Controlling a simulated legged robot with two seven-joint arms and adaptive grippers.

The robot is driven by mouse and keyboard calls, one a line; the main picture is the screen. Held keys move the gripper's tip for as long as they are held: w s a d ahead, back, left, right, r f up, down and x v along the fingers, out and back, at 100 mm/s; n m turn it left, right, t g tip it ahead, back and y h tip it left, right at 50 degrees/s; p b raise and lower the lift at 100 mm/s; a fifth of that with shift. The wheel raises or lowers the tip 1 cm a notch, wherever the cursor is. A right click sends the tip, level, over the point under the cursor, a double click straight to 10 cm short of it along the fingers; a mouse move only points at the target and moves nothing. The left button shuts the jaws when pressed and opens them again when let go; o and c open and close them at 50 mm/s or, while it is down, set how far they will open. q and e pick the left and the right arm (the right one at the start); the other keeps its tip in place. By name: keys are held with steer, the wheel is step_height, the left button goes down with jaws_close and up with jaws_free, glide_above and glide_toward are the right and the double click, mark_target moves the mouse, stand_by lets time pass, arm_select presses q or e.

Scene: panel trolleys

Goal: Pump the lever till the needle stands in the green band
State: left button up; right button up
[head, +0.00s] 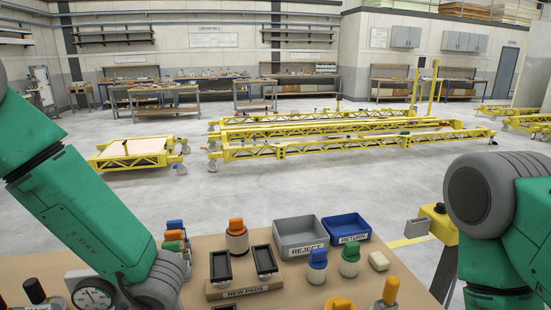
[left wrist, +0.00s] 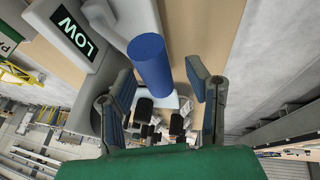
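A round gauge (head: 92,297) with a white dial sits at the bottom left of the head view, partly cut off and beside my left arm. Its needle and green band are too small to read. A blue cylindrical grip (left wrist: 150,60), which looks like the lever's handle, stands out in front of my left gripper (left wrist: 161,82). The gripper's two fingers are apart, one on each side of the grip's near end, with gaps visible. My right gripper is out of view; only its arm shows.
On the bench stand a grey REJECT bin (head: 300,237), a blue RETURN bin (head: 346,227), a NEW PADS tray (head: 243,291) and several coloured-top bottles. A yellow post (head: 440,225) stands at the bench's right. Yellow trolleys (head: 340,143) are on the floor beyond.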

arm_select(q)
steer(key=shift+p+v, duration=0.85)
steer(key=shift+v, duration=0.25)
steer(key=shift+p+v, duration=1)
steer(key=shift+v, duration=0.15)
steer(key=w+v, duration=0.1)
steer(key=v, duration=0.6)
steer(key=shift+s+d+r, duration=0.25)
steer(key=shift+r, duration=0.15)
